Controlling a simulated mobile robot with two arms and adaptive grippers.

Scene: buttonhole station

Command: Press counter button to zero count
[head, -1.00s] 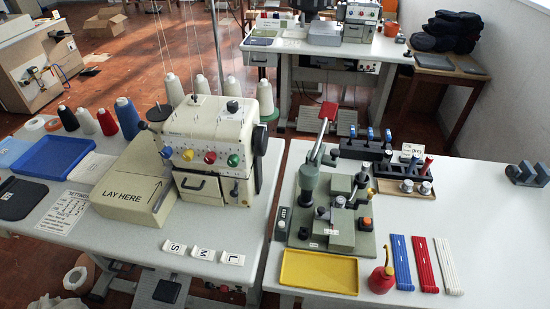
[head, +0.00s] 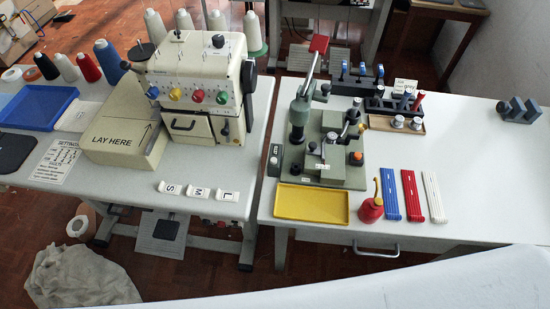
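A small grey counter box (head: 275,160) with a dark face and pale markings sits on the right table, at the left edge of the green-grey buttonhole machine (head: 340,172). Its button and reading are too small to make out for sure. The machine has a lever with a red handle (head: 319,44) at the back. An orange button (head: 356,157) shows on the right of its base. Neither of my grippers is in view, and nothing touches the counter.
A yellow tray (head: 312,222) lies in front of the machine. A red oil can (head: 372,207) and blue, red and white strips (head: 411,195) lie to its right. An overlock machine (head: 200,90) stands on the left table.

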